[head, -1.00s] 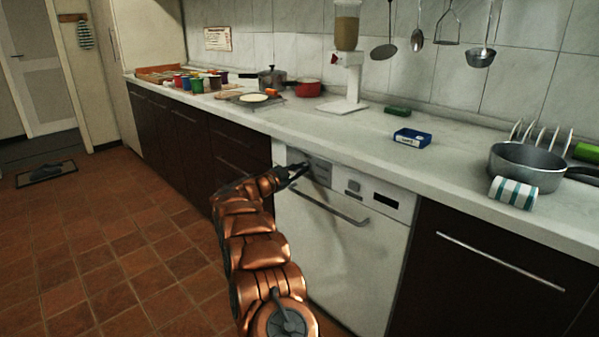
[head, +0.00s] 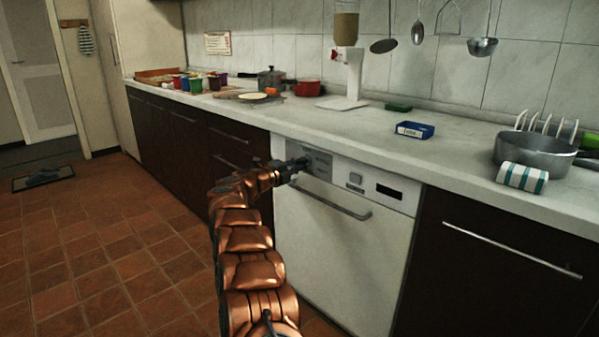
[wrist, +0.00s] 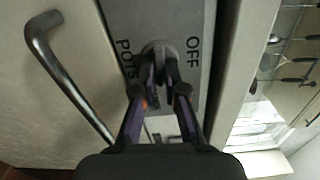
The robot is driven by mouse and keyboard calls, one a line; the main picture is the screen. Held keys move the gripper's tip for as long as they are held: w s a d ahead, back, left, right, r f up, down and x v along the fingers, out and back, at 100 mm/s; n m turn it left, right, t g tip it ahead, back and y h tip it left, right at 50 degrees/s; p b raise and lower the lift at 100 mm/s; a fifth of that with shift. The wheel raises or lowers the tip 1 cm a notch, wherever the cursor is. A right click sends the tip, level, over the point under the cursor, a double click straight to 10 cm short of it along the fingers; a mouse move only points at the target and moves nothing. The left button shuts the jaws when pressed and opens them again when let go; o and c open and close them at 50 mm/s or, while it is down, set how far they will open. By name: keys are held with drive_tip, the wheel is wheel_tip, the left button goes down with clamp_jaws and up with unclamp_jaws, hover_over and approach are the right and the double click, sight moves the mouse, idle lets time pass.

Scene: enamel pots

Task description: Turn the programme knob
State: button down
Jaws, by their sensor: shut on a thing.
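The white dishwasher (head: 340,245) stands under the counter, with a control panel (head: 375,187) along its top front. In the wrist view the round grey programme knob (wrist: 158,47) sits on a grey plate (wrist: 188,18) between the labels "POTS" and "OFF". My gripper (wrist: 160,68) is shut on the knob, one finger on each side. Its fingers cover part of the knob, and I cannot make out a pointer mark. In the head view my gripper (head: 303,162) is at the left part of the panel and hides the knob.
The dishwasher's bar handle (head: 330,202) runs just below the panel; it also shows left of my gripper in the wrist view (wrist: 66,85). The counter edge lies just above. A blue box (head: 414,130) and a grey pan (head: 535,153) stand on the counter.

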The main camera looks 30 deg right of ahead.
drive_tip(key=m+b, duration=0.1)
drive_tip(key=m, duration=0.1)
drive_tip(key=m+b, duration=0.2)
drive_tip(key=shift+f+m, duration=0.3)
drive_tip(key=shift+f, duration=0.05)
drive_tip(key=m+b, duration=0.3)
drive_tip(key=m, duration=0.1)
drive_tip(key=shift+m, duration=0.3)
drive_tip(key=m+b, duration=0.3)
drive_tip(key=m, duration=0.2)
drive_tip(key=shift+w, duration=0.15)
drive_tip(key=shift+r+m+b, duration=0.1)
drive_tip(key=shift+m+b, duration=0.45)
drive_tip(key=shift+m, duration=0.65)
drive_tip(key=c, duration=1.2)
unclamp_jaws()
drive_tip(key=shift+c, duration=0.2)
drive_tip(key=shift+a, duration=0.2)
